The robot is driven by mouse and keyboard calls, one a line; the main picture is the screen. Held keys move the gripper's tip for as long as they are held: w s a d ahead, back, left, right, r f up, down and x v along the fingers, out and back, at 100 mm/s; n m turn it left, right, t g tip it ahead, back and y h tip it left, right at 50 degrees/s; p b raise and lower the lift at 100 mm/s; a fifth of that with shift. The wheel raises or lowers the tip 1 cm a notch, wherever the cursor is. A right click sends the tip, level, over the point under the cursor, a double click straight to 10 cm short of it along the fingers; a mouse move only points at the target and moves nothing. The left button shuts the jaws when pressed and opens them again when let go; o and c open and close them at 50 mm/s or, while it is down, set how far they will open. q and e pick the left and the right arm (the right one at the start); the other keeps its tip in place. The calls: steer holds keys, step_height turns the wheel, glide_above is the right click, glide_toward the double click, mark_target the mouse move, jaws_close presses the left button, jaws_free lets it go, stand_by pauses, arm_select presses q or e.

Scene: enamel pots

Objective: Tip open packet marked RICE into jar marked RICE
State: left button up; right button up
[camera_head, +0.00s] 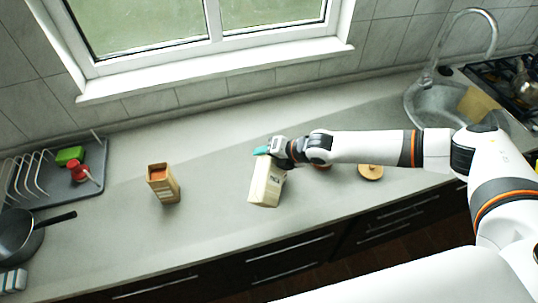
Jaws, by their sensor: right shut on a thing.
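My right gripper (268,151) reaches in from the right and is shut on the top of a cream box-shaped packet (265,188). The packet leans slightly; dark marks on its face are too small to read. I cannot tell whether its base touches the worktop. A brown packet (165,189) with an orange-brown top stands upright to the left, clear of the gripper. No jar shows clearly; a small brown round thing (322,167) is partly hidden by my right arm. A round wooden lid-like thing (370,173) lies just below the arm. My left gripper is out of view.
A dark dish rack (92,184) holds a green sponge (70,155) and a red-topped item (78,172) at the left. A dark pan (18,238) is at the left front. A sink (425,104) and hob are at the right. The worktop between the packets is clear.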

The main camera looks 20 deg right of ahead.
steer(key=shift+w+d+f, duration=0.15)
steer(key=shift+w+d, duration=0.05)
steer(key=shift+w, duration=0.2)
steer(key=shift+w+d+f+m+g+b, duration=0.2)
steer(key=shift+w+f+m+g+b, duration=0.25)
steer(key=shift+b, duration=2.1)
stand_by(1.1)
steer(key=shift+r+g+y+b, duration=0.4)
steer(key=shift+r+b, duration=0.1)
steer(key=shift+b, duration=1.3)
stand_by(0.8)
